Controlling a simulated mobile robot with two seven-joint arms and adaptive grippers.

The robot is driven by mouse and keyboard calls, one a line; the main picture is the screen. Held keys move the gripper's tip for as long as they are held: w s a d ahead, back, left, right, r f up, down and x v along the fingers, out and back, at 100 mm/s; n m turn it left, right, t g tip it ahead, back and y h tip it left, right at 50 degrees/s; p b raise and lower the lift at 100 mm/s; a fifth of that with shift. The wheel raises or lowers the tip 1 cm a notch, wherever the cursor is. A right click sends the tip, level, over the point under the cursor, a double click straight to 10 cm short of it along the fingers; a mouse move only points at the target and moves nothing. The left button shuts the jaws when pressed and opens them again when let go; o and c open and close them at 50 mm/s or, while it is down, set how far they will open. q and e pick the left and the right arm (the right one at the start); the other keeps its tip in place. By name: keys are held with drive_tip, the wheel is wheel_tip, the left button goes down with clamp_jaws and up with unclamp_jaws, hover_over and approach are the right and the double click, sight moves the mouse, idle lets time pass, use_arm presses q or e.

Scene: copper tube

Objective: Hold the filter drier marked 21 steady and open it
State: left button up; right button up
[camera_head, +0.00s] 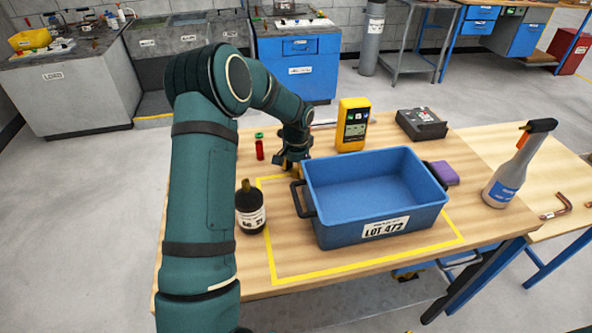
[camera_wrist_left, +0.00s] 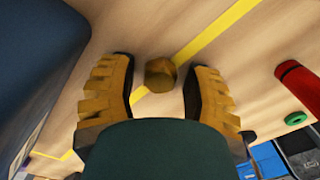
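A dark bottle-shaped body (camera_head: 250,212) with a brownish top and a white label stands upright left of the blue bin. Its label is too small to read surely. No mark 21 is legible, so I cannot tell which thing is the filter drier. My left gripper (camera_head: 290,166) is low over the table, behind the bin's left end. In the left wrist view, its yellow-brown fingers (camera_wrist_left: 157,95) are open on both sides of a small brass-coloured faceted piece (camera_wrist_left: 160,74), with gaps showing. The piece is near the yellow tape line. My right gripper is out of view.
The blue bin (camera_head: 383,231), labelled LOT 472, looks empty. A red cylinder with green cap (camera_head: 259,149), yellow meter (camera_head: 353,126), grey device (camera_head: 421,124), purple block (camera_head: 444,173) and grey spray bottle (camera_head: 507,172) surround it. Copper pipe (camera_head: 558,207) lies at right.

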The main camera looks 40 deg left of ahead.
sight(297, 170)
use_arm(q)
drive_tip(key=shift+r, duration=0.1)
wheel_tip(297, 170, up, 12)
drive_tip(key=p, duration=0.2)
idle(0.3)
